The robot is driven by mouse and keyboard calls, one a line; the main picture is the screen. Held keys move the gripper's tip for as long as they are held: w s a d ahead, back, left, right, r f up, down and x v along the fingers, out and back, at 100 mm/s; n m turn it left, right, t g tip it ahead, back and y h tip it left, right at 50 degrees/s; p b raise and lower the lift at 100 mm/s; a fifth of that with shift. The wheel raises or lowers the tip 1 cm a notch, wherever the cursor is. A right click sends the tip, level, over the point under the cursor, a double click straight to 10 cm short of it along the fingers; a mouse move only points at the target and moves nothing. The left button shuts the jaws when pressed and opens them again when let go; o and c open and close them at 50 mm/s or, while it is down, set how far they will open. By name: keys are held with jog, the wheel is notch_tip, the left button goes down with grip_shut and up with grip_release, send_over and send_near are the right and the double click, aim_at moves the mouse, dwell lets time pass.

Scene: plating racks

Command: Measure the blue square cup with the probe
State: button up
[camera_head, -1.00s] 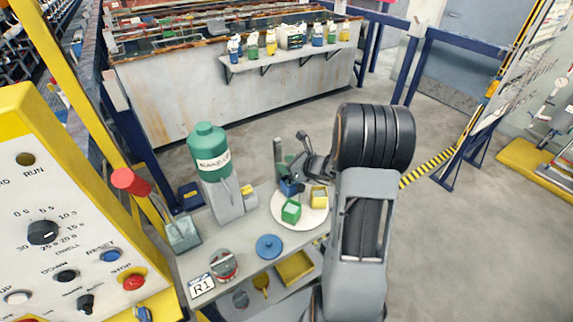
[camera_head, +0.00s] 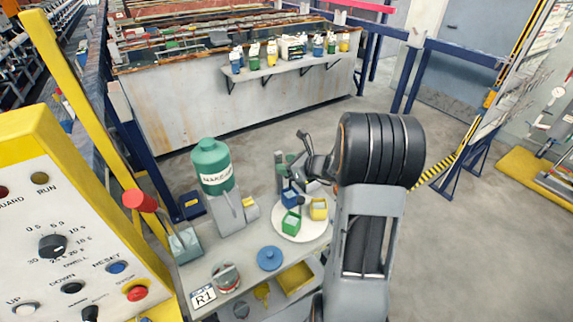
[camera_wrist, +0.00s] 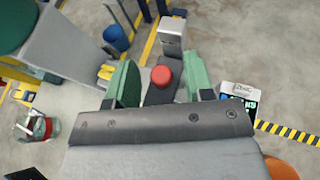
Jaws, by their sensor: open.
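A blue square cup (camera_head: 290,198) stands on a white round plate (camera_head: 306,237), at the back left of the plate. A green square cup (camera_head: 291,222) and a yellow square cup (camera_head: 319,209) stand near it. My gripper (camera_wrist: 160,80) is open, with its two green fingers apart. In the wrist view a red round top (camera_wrist: 162,76) on a dark body shows between the fingers; I cannot tell whether it is the probe. In the head view my gripper is just behind the cups, partly hidden by my arm. A grey upright (camera_head: 280,170) stands behind the blue cup.
A green bottle (camera_head: 212,165) on a grey stand is left of the plate. A blue disc (camera_head: 270,258) lies in front of the plate. A yellow tray (camera_head: 296,279) is below at the front.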

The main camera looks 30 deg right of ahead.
jog(key=b+v, duration=0.1)
jog(key=v, duration=1.3)
jog(key=shift+b, duration=0.3)
jog(key=shift+w+d+f, duration=0.1)
